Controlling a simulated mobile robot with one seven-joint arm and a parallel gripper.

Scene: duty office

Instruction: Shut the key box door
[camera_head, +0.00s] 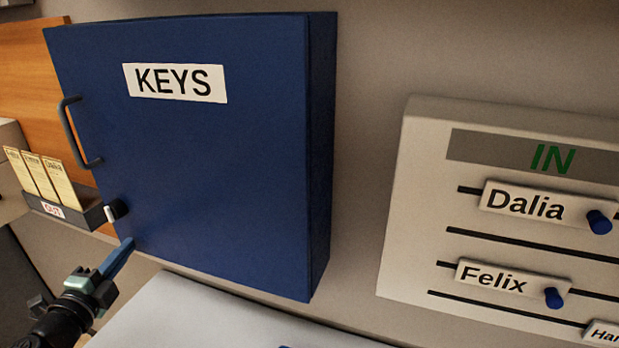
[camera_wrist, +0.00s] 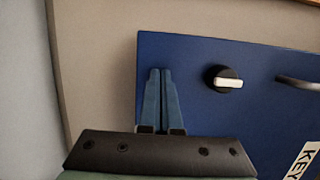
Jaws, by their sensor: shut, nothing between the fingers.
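The blue key box (camera_head: 322,150) hangs on the wall. Its door (camera_head: 210,165) has a KEYS label (camera_head: 175,82), a dark handle (camera_head: 78,132) near its left edge and a black knob with a white bar (camera_head: 117,210) below it. The door's face looks close to the box along the right side; any gap at the left edge is hidden. My gripper (camera_head: 128,244) is shut and empty, its blue fingertips at the door's lower left corner. In the wrist view the fingertips (camera_wrist: 160,70) overlap the door beside the knob (camera_wrist: 222,79); I cannot tell whether they touch.
A white in/out board (camera_head: 420,200) with name sliders hangs to the right. A dark OUT card holder (camera_head: 65,212) with several yellow cards is at the left, by an orange-brown wooden panel (camera_head: 35,90). A pale surface (camera_head: 210,315) lies below the box.

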